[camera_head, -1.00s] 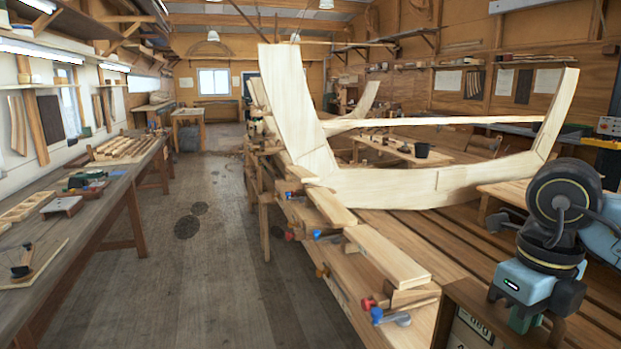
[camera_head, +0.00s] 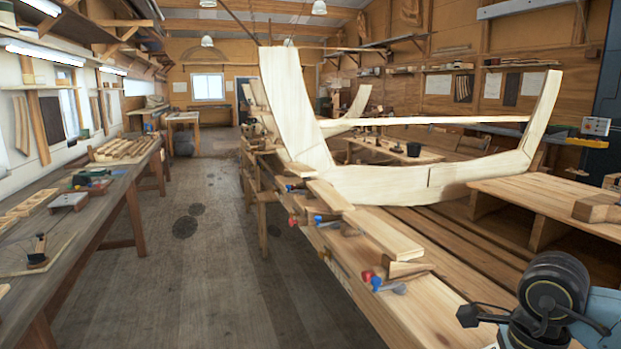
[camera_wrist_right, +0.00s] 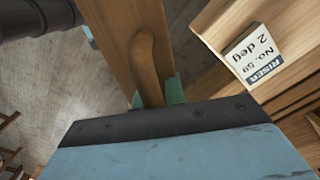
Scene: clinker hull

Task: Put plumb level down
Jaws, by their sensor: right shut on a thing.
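My right gripper (camera_wrist_right: 154,95) is shut on a brown wooden handle in the right wrist view, with green fingertips on either side. The handle stands on a wooden board, which I take to be the plumb level (camera_wrist_right: 118,45); its far end is cut off by the frame. In the head view my right wrist is at the lower right, and the gripper and plumb level are below the picture. My left gripper is not in view.
A wooden block with a white label reading "RISER No. 59 2 deg" (camera_wrist_right: 252,52) lies right of the board. Clamps (camera_head: 375,280) and planks line the bench edge. The pale hull frame (camera_head: 400,185) rises behind. A raised wooden top (camera_head: 545,195) stands at right.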

